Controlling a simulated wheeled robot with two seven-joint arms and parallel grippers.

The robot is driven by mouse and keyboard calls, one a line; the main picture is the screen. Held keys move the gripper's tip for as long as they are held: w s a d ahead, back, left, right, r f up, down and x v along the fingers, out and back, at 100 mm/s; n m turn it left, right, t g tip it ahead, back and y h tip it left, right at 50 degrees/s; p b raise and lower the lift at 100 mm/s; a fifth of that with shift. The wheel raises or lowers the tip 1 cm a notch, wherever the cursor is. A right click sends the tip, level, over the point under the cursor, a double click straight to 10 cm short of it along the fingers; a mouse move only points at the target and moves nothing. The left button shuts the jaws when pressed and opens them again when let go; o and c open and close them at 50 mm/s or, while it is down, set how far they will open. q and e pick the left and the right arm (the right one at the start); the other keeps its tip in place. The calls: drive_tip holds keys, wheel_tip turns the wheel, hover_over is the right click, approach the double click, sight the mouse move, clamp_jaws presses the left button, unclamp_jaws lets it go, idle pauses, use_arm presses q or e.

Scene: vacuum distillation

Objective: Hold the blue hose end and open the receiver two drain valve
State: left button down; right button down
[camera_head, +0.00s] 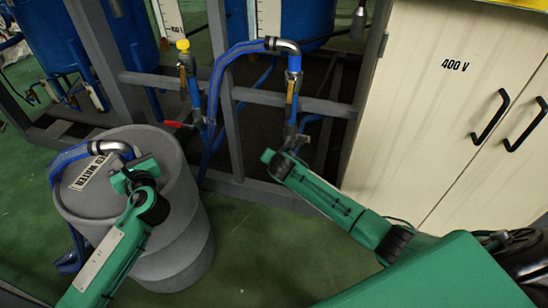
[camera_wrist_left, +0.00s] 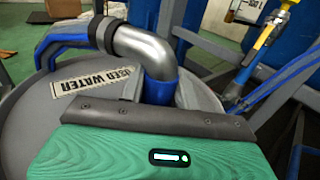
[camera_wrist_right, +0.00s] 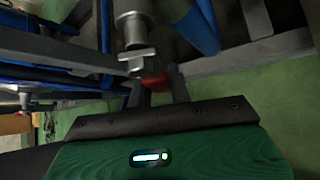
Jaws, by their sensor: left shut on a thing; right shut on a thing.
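The blue hose end (camera_wrist_left: 160,88) hangs from a bent steel elbow (camera_wrist_left: 146,48) above the grey used-water drum (camera_head: 190,222). My left gripper (camera_head: 128,172) is shut on this hose end, with one finger on each side of it in the left wrist view. My right gripper (camera_head: 280,158) is at the lower end of the right-hand pipe on the frame. In the right wrist view its fingers (camera_wrist_right: 158,90) are shut on a red valve handle (camera_wrist_right: 153,80) just below a metal valve body (camera_wrist_right: 134,32). Most of that handle is hidden.
A second valve with a red handle (camera_head: 178,124) sits on the left pipe. A blue hose (camera_head: 213,85) loops between the pipes on the grey frame (camera_head: 262,97). A cream cabinet (camera_head: 428,110) marked 400 V stands at right. Green floor (camera_head: 255,250) is open between the drum and my right arm.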

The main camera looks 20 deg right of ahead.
drive_tip(key=shift+s+f, duration=0.1)
drive_tip(key=c, duration=1.3)
unclamp_jaws()
drive_tip(key=v, duration=1.2)
use_arm(q)
drive_tip(key=c, duration=0.9)
unclamp_jaws()
